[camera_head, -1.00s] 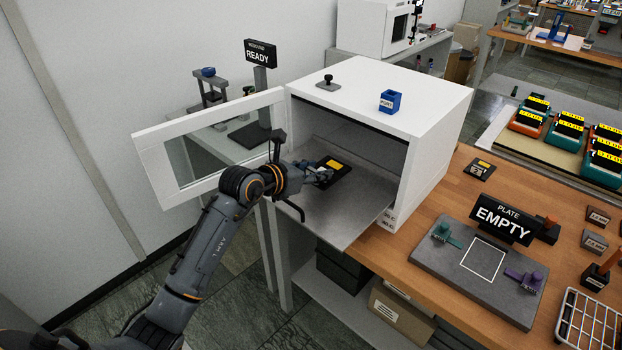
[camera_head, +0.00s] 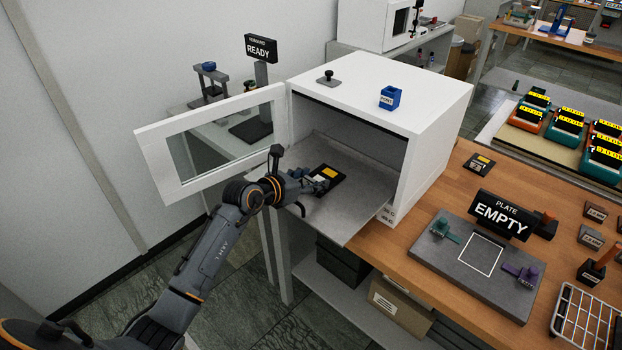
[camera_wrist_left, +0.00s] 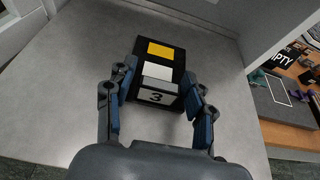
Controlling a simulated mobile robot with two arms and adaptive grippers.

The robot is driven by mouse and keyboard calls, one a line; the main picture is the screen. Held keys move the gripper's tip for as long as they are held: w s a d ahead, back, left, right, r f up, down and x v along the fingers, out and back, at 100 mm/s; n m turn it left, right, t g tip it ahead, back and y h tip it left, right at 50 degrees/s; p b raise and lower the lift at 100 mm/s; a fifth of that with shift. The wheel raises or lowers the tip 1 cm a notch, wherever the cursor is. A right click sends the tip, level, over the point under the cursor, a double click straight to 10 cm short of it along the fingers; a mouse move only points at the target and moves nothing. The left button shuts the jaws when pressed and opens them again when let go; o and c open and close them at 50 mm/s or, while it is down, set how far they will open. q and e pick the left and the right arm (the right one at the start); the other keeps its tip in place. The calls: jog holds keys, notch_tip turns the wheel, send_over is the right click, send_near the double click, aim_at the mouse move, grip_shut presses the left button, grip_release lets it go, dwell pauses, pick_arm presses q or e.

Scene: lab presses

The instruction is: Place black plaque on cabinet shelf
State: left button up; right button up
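The black plaque (camera_head: 327,181), with a yellow patch and a white patch, is inside the open cabinet (camera_head: 439,110), over the front part of its grey shelf (camera_head: 343,226). In the left wrist view the plaque (camera_wrist_left: 160,47) lies flat, its grey end marked 3 toward me. My left gripper (camera_wrist_left: 159,88) has a finger along each side of the plaque and appears shut on it. In the head view my left gripper (camera_head: 318,183) is at the plaque's near left end. I cannot tell if the plaque touches the shelf. My right gripper is not in view.
The cabinet's glazed door (camera_head: 145,150) stands open on the left, close behind my arm. The cabinet's side wall bounds the shelf on the right. A plate stand with an EMPTY sign (camera_head: 503,215) is on the wooden bench. A READY sign (camera_head: 261,48) stands behind the door.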

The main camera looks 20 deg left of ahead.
pick_arm(q)
jog(key=shift+r, duration=0.15)
jog(key=b+v, duration=0.2)
jog(key=v, duration=1)
jog(key=shift+r, duration=0.1)
